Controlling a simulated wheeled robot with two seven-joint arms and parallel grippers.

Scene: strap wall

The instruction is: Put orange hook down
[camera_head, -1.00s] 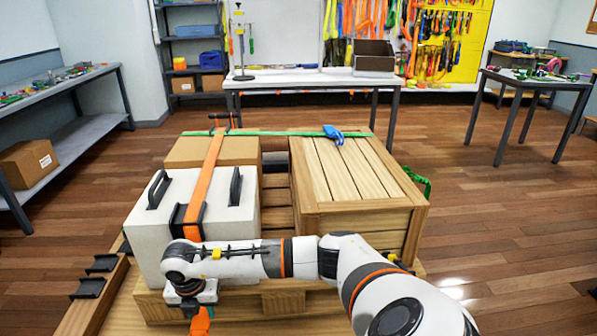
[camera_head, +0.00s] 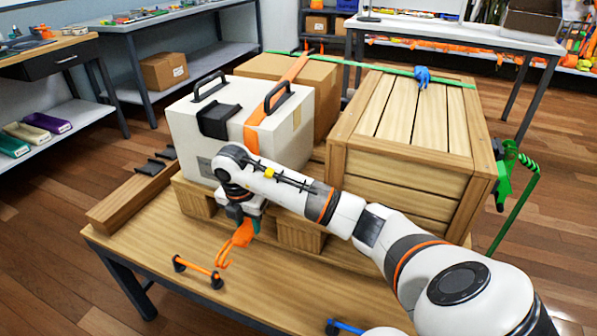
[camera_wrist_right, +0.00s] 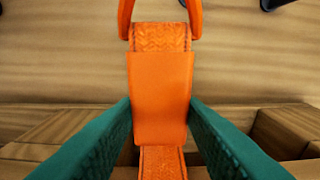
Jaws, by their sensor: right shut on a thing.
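The orange hook (camera_head: 226,257) hangs from my right gripper (camera_head: 245,226), which is shut on its flat orange body. The hook's open end points down and left, above the wooden tabletop. In the right wrist view the orange hook body (camera_wrist_right: 160,90) sits between my teal finger pads (camera_wrist_right: 160,125), with two prongs beyond it. An orange strap (camera_wrist_right: 161,160) runs from the hook back toward me. In the head view an orange strap (camera_head: 272,103) also lies over the white case (camera_head: 180,133). My left gripper is not in view.
An orange bar (camera_head: 197,271) with black ends is on the table (camera_head: 150,240), left of the hook. A blue bar (camera_head: 345,327) is at the front edge. The pallet (camera_head: 190,200) carries the white case, a cardboard box and a wooden crate (camera_head: 375,180).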

